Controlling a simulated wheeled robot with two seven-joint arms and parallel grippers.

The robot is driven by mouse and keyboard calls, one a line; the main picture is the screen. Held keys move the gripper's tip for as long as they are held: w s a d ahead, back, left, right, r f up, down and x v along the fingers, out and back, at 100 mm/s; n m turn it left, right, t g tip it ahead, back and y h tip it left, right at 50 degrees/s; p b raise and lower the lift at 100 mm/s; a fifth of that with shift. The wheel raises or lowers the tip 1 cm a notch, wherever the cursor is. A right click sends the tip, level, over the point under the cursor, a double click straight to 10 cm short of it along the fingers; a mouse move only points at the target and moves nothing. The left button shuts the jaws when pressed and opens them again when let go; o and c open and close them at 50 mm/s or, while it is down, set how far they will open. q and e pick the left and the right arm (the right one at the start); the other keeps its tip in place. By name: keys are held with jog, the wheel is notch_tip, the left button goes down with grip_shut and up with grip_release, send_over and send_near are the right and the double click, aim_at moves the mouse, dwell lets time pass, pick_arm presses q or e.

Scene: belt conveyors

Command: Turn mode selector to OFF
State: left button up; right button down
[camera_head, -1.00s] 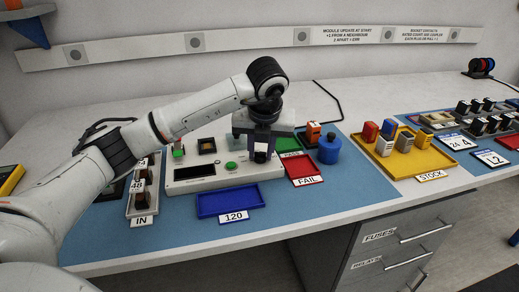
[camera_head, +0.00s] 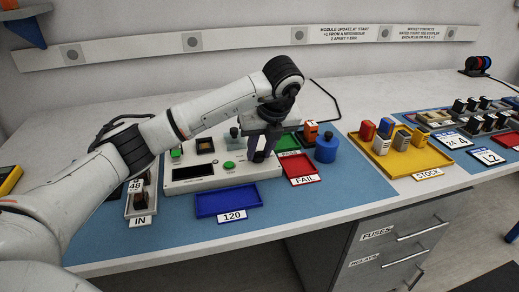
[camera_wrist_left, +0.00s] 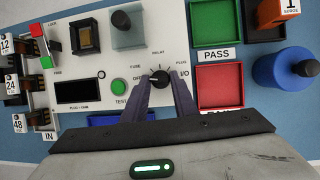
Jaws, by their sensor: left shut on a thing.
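The mode selector, a small black knob (camera_wrist_left: 159,77), is on the white test panel (camera_wrist_left: 98,52), which also shows in the head view (camera_head: 206,183). Labels OFF, FUSE, RELAY, PLUG and I/O are printed around it; OFF is on its left in the wrist view. My left gripper (camera_head: 262,156) points down at the panel's right part. In the wrist view its two fingers (camera_wrist_left: 160,88) are shut on the knob, one on each side. I cannot tell for sure which label the pointer faces. My right gripper is not in view.
A green TEST button (camera_wrist_left: 120,86) and a dark display (camera_wrist_left: 80,91) are left of the knob. The red FAIL tray (camera_wrist_left: 219,86), green PASS tray (camera_wrist_left: 215,22) and blue cylinder (camera_head: 326,149) are close on the right. A blue tray (camera_head: 226,199) lies in front.

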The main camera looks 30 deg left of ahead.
pick_arm(q)
jog(key=shift+d, duration=0.1)
jog(key=o, duration=0.7)
jog(key=shift+o, duration=0.2)
jog(key=shift+r, duration=0.1)
jog(key=p+v, duration=0.2)
jog(key=v, duration=0.8)
